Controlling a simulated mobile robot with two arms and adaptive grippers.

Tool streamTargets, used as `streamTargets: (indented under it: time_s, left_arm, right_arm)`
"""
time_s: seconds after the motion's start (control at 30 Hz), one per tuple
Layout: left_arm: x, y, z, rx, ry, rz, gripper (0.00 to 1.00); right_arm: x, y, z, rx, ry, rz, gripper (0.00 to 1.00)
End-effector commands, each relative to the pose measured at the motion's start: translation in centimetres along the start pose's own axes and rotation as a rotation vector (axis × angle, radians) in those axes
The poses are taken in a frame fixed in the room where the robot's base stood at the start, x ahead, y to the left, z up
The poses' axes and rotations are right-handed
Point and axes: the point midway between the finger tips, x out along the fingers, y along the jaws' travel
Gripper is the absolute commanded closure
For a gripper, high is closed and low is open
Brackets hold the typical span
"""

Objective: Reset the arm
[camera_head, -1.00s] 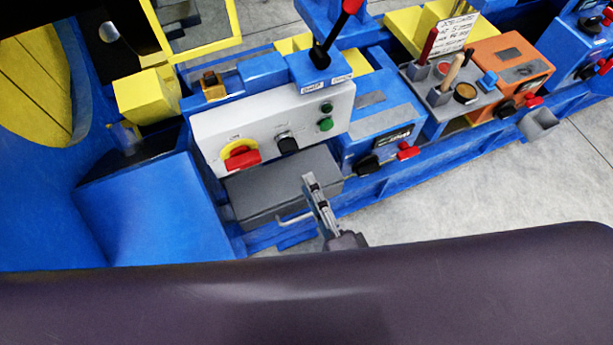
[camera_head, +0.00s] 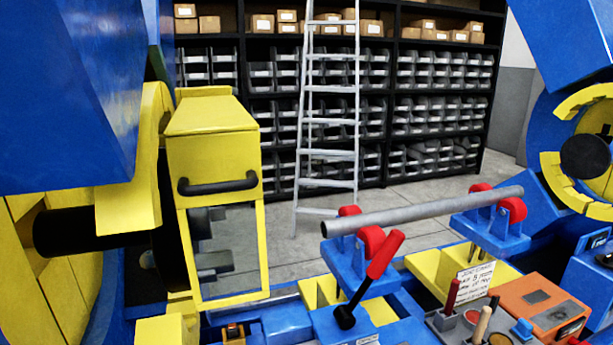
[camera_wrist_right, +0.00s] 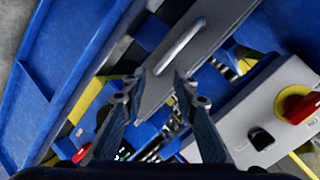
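A lever with a red grip (camera_head: 384,256) and black shaft leans up to the right from a blue block (camera_head: 345,328) in the head view. No gripper shows in the head view now. In the right wrist view my right gripper (camera_wrist_right: 157,80) is open, its two fingers apart with nothing held between them. A grey box (camera_wrist_right: 160,92) with a light bar handle (camera_wrist_right: 181,46) lies just beyond the fingertips. Whether a finger touches it I cannot tell. My left gripper is in neither current view.
A grey pipe (camera_head: 425,211) rests on red rollers. A yellow-framed guard door (camera_head: 213,165) stands at left. The control panel with a red-yellow switch (camera_wrist_right: 298,103) is right of my right gripper. Behind are shelves (camera_head: 390,110), a ladder (camera_head: 327,115) and open floor.

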Motion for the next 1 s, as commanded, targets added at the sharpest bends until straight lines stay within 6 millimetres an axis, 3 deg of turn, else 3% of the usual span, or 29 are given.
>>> streamTargets:
  time_s: [0.03,0.17,0.3,0.43,0.53,0.7,1.0]
  left_arm:
    - [0.0,0.0,0.0,0.000,0.000,0.000,0.67]
    - [0.0,0.0,0.0,0.000,0.000,0.000,0.67]
    - [0.0,0.0,0.0,0.000,0.001,0.000,0.67]
    - [0.0,0.0,0.0,0.000,0.001,0.000,0.67]
    - [0.0,0.0,0.0,0.000,0.001,0.000,0.67]
    - [0.0,0.0,0.0,0.000,0.001,0.000,0.67]
    - [0.0,0.0,0.0,-0.001,0.000,0.000,0.67]
  right_arm:
    - [0.2,3.8,1.6,-0.085,-0.052,0.072,0.73]
    - [-0.9,12.8,5.8,-0.293,-0.213,0.241,0.73]
    - [-4.5,21.8,10.3,-0.478,-0.427,0.406,0.73]
    - [-9.2,27.9,14.0,-0.600,-0.633,0.515,0.73]
    - [-12.5,30.7,16.2,-0.660,-0.763,0.564,0.73]
    - [-15.5,32.7,18.0,-0.704,-0.876,0.595,0.73]
    - [-15.8,32.9,18.1,-0.709,-0.889,0.598,0.73]
